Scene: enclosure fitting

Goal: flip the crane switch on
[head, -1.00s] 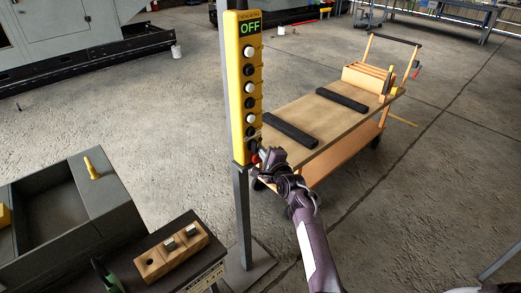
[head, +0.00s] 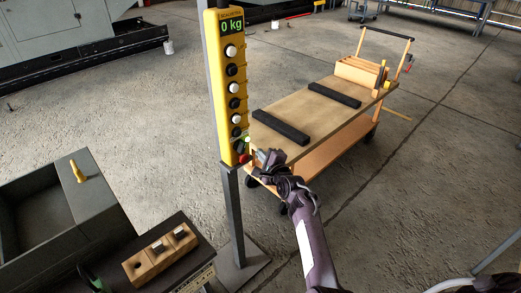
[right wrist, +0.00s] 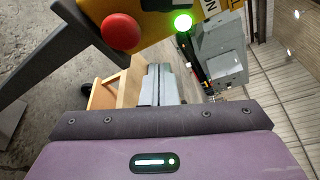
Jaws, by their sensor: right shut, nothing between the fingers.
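The yellow crane control box (head: 222,100) hangs on a grey post, with a column of black and white buttons. Its display (head: 231,25) reads "0 kg". A red button (head: 243,158) sits at its lower end and also shows in the right wrist view (right wrist: 121,32). A green light (right wrist: 183,22) glows beside the switch area, near the "ON" lettering. My right gripper (head: 262,157) is shut and empty, just right of the box's lower end. My left gripper is not in view.
A wooden cart (head: 300,104) with two black strips stands behind the box on the right. A wooden block (head: 160,254) with holes sits on a dark stand at lower left, beside a grey open bin (head: 95,190).

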